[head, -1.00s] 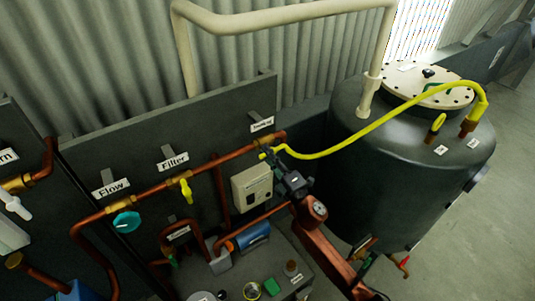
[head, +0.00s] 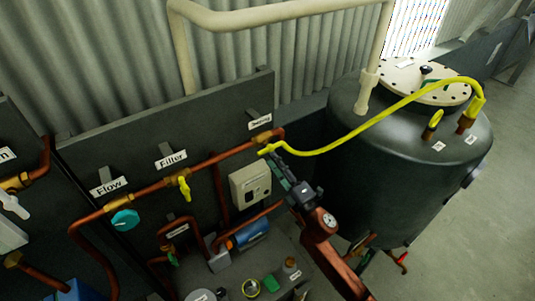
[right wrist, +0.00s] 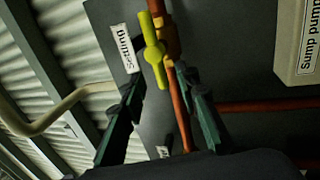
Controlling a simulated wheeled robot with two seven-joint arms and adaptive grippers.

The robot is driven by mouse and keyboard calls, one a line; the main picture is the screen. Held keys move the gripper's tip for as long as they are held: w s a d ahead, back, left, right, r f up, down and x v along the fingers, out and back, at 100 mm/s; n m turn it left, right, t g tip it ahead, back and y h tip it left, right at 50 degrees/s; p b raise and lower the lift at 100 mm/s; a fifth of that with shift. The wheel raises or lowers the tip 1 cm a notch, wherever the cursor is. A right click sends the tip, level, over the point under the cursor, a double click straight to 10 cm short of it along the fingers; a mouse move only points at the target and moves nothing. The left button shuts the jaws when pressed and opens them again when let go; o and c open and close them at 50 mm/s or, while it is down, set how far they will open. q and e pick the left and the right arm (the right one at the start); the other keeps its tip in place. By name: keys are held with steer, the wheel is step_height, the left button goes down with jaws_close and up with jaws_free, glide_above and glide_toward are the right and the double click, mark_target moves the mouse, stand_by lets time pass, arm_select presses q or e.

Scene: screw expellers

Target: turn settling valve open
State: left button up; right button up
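The settling valve's yellow handle (head: 266,150) sits on the copper pipe below the "Settling" label (head: 260,122) in the head view. In the right wrist view the yellow handle (right wrist: 154,52) runs nearly up and down beside the label (right wrist: 126,52). My right gripper (head: 279,164) is just below and right of the handle in the head view. In the right wrist view its two green-dark fingers (right wrist: 162,84) stand apart, with the handle's lower end just ahead of the gap. Nothing is held. Whether a finger touches the handle cannot be told. My left gripper is not in view.
A yellow hose (head: 370,125) arches to the dark tank (head: 375,170) at right. A beige control box (head: 250,184) is close below the pipe. Yellow filter (head: 184,188) and teal flow (head: 124,219) valves are at left. A beige pipe (head: 275,17) runs above.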

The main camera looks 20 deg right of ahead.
steer(key=v, duration=0.6)
steer(key=shift+s, duration=0.2)
steer(key=w+d+f+m+g+h, duration=0.1)
steer(key=d+f+m+g+h, duration=0.2)
steer(key=f, duration=1.1)
steer(key=w+d+f+m+g+h, duration=0.15)
steer(key=d+f+m, duration=0.3)
steer(key=f, duration=0.95)
steer(key=s+d+f+m+g+h, duration=0.15)
steer(key=s+f, duration=0.25)
steer(key=f, duration=0.5)
steer(key=s+d+f+m+g, duration=0.25)
steer(key=s+f, duration=0.25)
steer(key=f, duration=0.4)
steer(key=s+d+f+m+g+h, duration=0.15)
steer(key=s+f, duration=0.25)
steer(key=f, duration=0.5)
steer(key=s+d+f+m+g+b, duration=0.15)
steer(key=s+f+m+g, duration=0.25)
steer(key=s+f, duration=1.35)
steer(key=s+a+f+m+g, duration=0.1)
steer(key=s+f, duration=0.3)
steer(key=s, duration=0.9)
steer(key=s+a+f+m+g, duration=0.1)
steer(key=s+f+m+g, duration=0.1)
steer(key=s, duration=1.1)
steer(key=shift+s+a+f+m+g, duration=0.25)
steer(key=shift+f+m+g, duration=0.15)
steer(key=shift+f+g, duration=0.55)
